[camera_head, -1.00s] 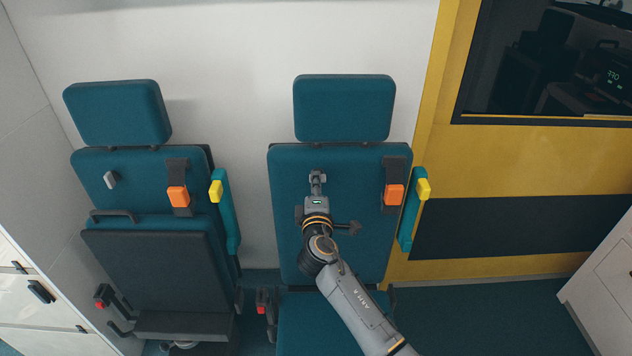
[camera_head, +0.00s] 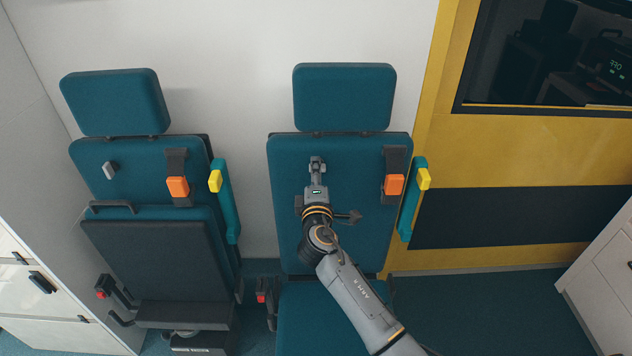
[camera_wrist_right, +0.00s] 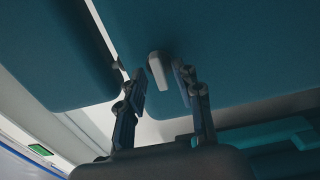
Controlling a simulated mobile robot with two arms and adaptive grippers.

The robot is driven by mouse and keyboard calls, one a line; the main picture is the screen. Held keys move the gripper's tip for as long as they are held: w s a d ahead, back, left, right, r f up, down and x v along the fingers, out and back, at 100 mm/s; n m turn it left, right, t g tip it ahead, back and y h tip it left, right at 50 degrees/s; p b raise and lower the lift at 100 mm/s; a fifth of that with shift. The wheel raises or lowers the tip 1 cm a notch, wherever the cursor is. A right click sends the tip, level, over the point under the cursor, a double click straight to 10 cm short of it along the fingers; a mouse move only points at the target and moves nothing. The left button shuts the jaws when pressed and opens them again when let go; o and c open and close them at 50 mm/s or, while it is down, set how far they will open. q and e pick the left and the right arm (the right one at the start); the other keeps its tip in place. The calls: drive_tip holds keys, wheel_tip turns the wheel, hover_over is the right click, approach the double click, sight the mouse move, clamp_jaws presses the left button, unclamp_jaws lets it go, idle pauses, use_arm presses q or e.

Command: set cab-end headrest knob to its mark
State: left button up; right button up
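Two teal seats stand against the wall, each with a headrest: a left one (camera_head: 115,102) and a right one (camera_head: 345,97). A grey knob (camera_head: 110,170) sits on the left seat's backrest. My right gripper (camera_head: 317,163) is at the upper backrest of the right seat (camera_head: 360,240), below its headrest. In the wrist view a pale grey knob (camera_wrist_right: 158,71) shows just beyond and between the fingertips of my right gripper (camera_wrist_right: 160,82). The fingers are apart; the right fingertip is close to the knob, and contact cannot be told. I see no mark. My left gripper is out of view.
Orange buckles (camera_head: 394,184) and yellow-tipped teal armrests (camera_head: 412,205) stick out beside the backrests. A yellow partition with a dark window (camera_head: 545,60) is at the right. White cabinets (camera_head: 605,270) stand at both sides. Floor is free at the lower right.

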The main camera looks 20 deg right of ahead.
drive_tip(key=v, duration=1.1)
drive_tip(key=shift+s, duration=0.3)
drive_tip(key=shift+s+a, duration=0.1)
drive_tip(key=shift+a, duration=0.05)
